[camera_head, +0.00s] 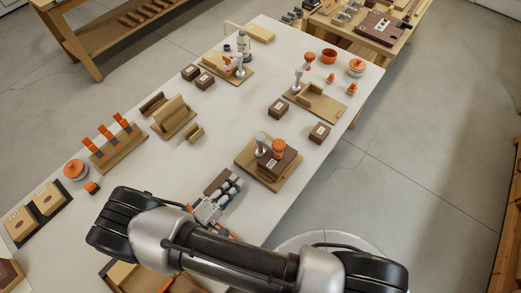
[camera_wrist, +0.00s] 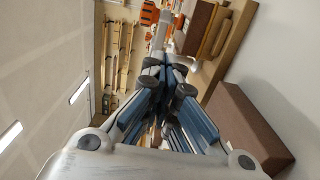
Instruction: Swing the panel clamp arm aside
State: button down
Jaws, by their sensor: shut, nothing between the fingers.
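The nearest clamp fixture is a wooden base board (camera_head: 248,168) bearing a dark brown panel block (camera_head: 284,168). A silver clamp post with an arm stands at its left and back, with an orange knob (camera_head: 278,146) over the panel. My gripper (camera_head: 234,183) is at the left of this board, its fingers shut and empty, apart from the clamp as far as I can tell. In the wrist view my fingers (camera_wrist: 168,75) point toward a silver clamp part (camera_wrist: 160,32) and an orange part (camera_wrist: 149,14). The exact contact point is hidden by the fingers.
A brown block (camera_wrist: 245,125) lies close beside my gripper. Two other clamp fixtures stand farther back, one with a silver post (camera_head: 302,72). Small dark boxes (camera_head: 319,132) sit behind the nearest board.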

aim_at(267, 147)
jog(key=shift+d, duration=0.2)
jog(key=b+x, duration=0.1)
jog(key=x, duration=1.2)
jog(key=shift+w+d, duration=0.2)
jog(key=shift+w, duration=0.1)
